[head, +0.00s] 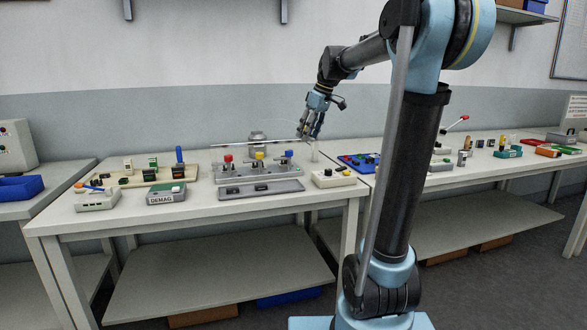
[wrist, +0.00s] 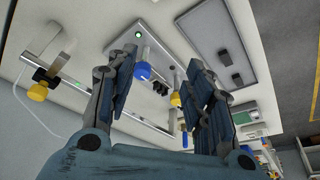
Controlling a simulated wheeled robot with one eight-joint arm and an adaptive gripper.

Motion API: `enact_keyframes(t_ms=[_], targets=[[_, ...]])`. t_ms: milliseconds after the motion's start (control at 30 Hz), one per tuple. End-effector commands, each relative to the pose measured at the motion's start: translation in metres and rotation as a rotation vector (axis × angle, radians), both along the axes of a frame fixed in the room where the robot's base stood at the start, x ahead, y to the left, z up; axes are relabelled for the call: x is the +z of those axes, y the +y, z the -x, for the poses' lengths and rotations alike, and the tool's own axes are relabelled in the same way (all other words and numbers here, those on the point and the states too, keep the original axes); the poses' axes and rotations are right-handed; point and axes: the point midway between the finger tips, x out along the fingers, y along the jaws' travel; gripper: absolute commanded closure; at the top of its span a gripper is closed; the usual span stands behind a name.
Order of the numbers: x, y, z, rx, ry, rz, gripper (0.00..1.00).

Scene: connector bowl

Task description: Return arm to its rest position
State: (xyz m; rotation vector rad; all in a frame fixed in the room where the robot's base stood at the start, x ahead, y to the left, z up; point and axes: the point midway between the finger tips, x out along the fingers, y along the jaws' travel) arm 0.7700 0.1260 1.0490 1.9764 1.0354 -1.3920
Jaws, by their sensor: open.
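My gripper (head: 309,136) hangs at the end of my arm above the back right part of the middle bench (head: 240,221) in the head view. In the wrist view my gripper (wrist: 160,95) has its fingers spread apart with nothing held between them. Below and beyond the fingers, the wrist view shows a grey fixture with a blue knob (wrist: 142,71) and a yellow knob (wrist: 175,99). In the head view this grey fixture (head: 258,172) carries red, yellow and blue knobs and stands left of my gripper.
A thin rail (head: 255,143) runs behind the fixture, close to my gripper. A white switch box (head: 333,178) and a DEMAG box (head: 166,193) stand near the front edge. A blue tray (head: 362,162) with parts lies to the right. Open air lies above the bench.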

Motion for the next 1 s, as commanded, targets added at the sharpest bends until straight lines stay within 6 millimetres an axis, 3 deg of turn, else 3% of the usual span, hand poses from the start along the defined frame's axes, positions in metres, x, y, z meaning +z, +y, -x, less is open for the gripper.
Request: enact_keyframes(t_ms=[100, 467, 1000], targets=[[-0.019, -0.017, 0.04, -0.088, 0.022, 0.013, 0.53], [-0.088, -0.06, 0.148, -0.362, 0.079, 0.048, 0.53], [-0.23, -0.112, 0.296, -0.778, 0.127, 0.091, 0.53]])
